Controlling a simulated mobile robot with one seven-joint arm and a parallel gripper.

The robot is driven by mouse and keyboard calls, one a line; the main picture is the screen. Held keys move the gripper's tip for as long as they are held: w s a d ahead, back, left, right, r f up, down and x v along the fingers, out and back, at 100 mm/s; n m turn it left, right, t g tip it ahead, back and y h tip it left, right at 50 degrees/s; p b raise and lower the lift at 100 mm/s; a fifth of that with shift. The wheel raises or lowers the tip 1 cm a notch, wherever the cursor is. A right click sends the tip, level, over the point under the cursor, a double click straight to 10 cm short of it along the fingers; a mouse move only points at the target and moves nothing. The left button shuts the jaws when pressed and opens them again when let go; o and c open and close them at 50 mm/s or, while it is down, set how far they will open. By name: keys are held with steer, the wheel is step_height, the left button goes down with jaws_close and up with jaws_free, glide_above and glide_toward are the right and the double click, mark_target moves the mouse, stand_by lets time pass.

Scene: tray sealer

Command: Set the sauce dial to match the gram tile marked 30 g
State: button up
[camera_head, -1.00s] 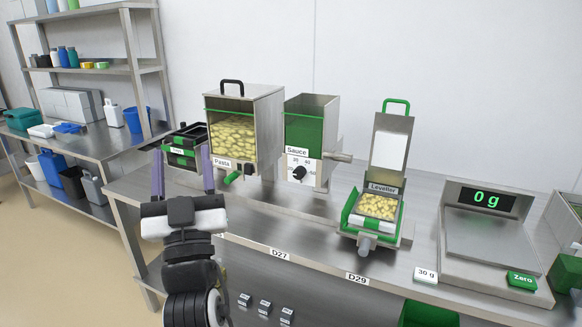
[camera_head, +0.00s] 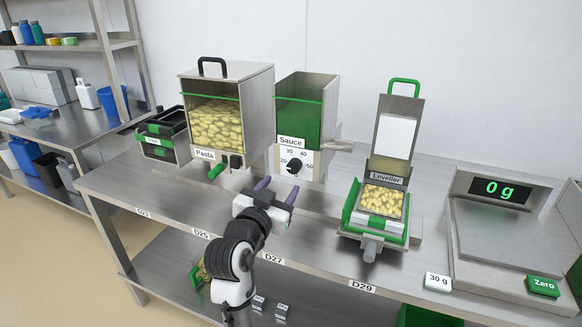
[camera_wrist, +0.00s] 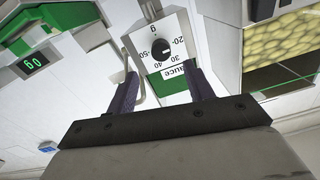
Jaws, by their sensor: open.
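The sauce dial is a black knob (camera_head: 294,166) on a white plate marked 20, 30, 40 and 50, on the front of the sauce dispenser (camera_head: 322,105). In the wrist view the dial (camera_wrist: 161,48) appears upside down. A small pale mark on the knob seems to point toward the 20–30 side; its exact setting is unclear. The gram tile marked 30 g (camera_head: 437,281) lies at the table's front edge, left of the Zero button. My gripper (camera_head: 278,188) is open and empty, below and in front of the dial. Its purple fingers (camera_wrist: 163,80) point toward the plate without visibly gripping the knob.
The pasta dispenser (camera_head: 228,115) with a green-tipped handle stands left of the sauce dispenser. The leveller (camera_head: 350,215) holding a filled tray is on the right, then the scale (camera_head: 490,240) reading 0 g. Black trays (camera_head: 160,135) stand at left.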

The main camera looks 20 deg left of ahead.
mark_target(292, 170)
steer(key=w+p, duration=0.1)
steer(key=w, duration=0.7)
steer(key=shift+w, duration=0.2)
steer(key=c, duration=1)
